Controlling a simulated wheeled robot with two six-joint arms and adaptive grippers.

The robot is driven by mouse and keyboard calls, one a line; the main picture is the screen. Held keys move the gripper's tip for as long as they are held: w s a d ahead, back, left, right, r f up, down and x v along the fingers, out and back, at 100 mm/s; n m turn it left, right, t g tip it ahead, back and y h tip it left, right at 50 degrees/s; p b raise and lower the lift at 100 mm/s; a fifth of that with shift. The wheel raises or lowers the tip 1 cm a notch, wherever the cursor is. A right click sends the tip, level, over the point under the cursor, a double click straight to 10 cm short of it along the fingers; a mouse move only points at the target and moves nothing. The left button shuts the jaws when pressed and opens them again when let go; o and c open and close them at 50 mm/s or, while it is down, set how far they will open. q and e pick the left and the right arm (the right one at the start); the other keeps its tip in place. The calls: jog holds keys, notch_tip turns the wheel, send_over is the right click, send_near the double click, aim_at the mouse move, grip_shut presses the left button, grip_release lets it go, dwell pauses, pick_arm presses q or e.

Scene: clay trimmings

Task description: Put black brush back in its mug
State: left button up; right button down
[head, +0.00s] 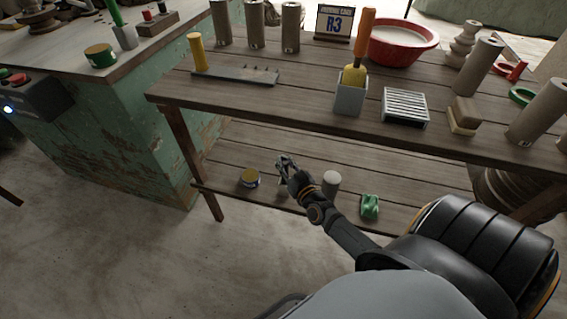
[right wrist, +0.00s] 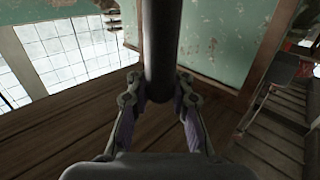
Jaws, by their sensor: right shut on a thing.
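My right gripper (head: 285,162) is over the lower shelf, between a small tin and a grey cylinder. In the right wrist view my right gripper (right wrist: 160,98) is shut on a thick black handle (right wrist: 162,45), which looks like the black brush. The handle runs up out of the picture, and its bristles do not show. In the head view the brush is too small and dark to tell from the gripper. A grey square holder (head: 348,98) on the upper tabletop has an orange-and-yellow-handled tool in it. I cannot tell which container is the black brush's mug. My left gripper is not in view.
The upper tabletop (head: 300,101) overhangs the lower shelf (head: 232,160). The tin (head: 250,178), grey cylinder (head: 331,183) and a green object (head: 370,206) are on the shelf. A slatted box (head: 405,106) and red basin (head: 402,45) are above. A green cabinet (head: 130,125) stands left.

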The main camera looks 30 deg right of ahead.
jog(key=c, duration=1.2)
grip_release()
jog(key=shift+f, duration=0.1)
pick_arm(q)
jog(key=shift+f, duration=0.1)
pick_arm(e)
jog(key=shift+r, duration=0.25)
jog(key=s+a+p, duration=0.1)
jog(key=s+p, duration=0.2)
jog(key=s, duration=0.9)
jog(key=s+a+f+n+g+y, duration=0.2)
jog(key=s+a+f+g+y, duration=0.15)
jog(key=a+f+g, duration=0.55)
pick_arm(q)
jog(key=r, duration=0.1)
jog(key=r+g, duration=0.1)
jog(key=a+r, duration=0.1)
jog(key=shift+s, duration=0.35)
pick_arm(e)
jog(key=s+g, duration=0.2)
jog(key=s, duration=0.1)
jog(key=s+g, duration=0.2)
jog(key=s, duration=0.1)
jog(key=s+r+g+h, duration=0.1)
jog(key=s, duration=0.2)
jog(key=shift+a+g, duration=0.4)
